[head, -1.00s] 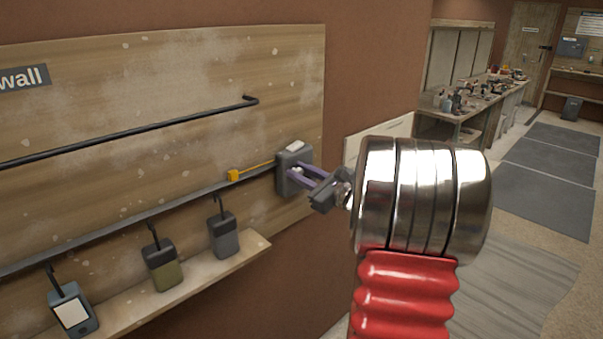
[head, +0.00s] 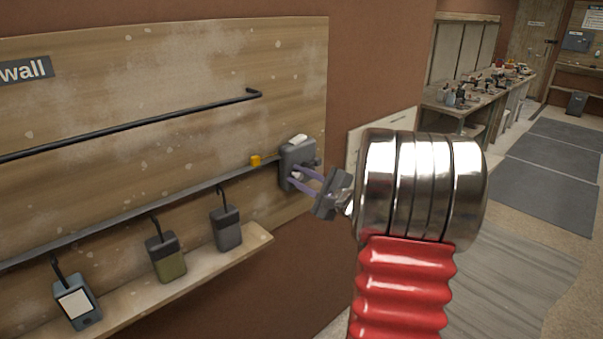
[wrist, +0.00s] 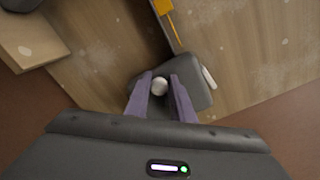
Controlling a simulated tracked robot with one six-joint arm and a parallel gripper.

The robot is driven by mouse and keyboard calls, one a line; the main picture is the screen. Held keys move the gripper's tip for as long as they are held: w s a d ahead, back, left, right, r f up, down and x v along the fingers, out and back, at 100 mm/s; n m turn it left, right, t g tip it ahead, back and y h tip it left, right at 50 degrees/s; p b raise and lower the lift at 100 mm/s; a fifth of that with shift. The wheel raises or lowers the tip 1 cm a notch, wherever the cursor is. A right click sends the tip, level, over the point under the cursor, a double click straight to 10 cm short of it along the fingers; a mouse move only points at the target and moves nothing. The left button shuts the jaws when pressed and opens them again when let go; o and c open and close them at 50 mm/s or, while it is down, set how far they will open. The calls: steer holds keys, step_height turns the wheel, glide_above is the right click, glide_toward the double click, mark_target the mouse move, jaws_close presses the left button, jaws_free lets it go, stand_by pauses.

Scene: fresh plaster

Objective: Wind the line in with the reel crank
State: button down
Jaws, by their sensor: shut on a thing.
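The reel (head: 297,152), a dark grey box, is fixed at the right end of the wooden wall board. My gripper (head: 296,176) reaches it from the right. In the wrist view its two purple fingers (wrist: 159,92) are shut on the pale round crank knob (wrist: 159,85) in front of the reel (wrist: 194,84). The crank's arm is mostly hidden. A yellow tag (head: 255,160) sits on the wall just left of the reel. In the wrist view a short yellow line (wrist: 174,30) runs from the tag (wrist: 162,6) toward the reel.
A dark rail (head: 130,217) runs along the board to the reel, with another bar (head: 130,124) above. Several handheld devices, such as the olive one (head: 166,258), hang over a wooden shelf (head: 225,252). A cluttered workbench (head: 470,105) stands far back right.

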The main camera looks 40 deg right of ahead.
steer(key=d+f+n, duration=0.3)
steer(key=f+n, duration=0.2)
steer(key=n, duration=0.9)
steer(key=shift+d, duration=0.25)
steer(key=shift+d+r, duration=0.1)
steer(key=c, duration=1.6)
jaws_free()
steer(key=shift+o, duration=0.2)
steer(key=shift+n, duration=0.3)
steer(key=s, duration=1.3)
steer(key=shift+s, duration=0.4)
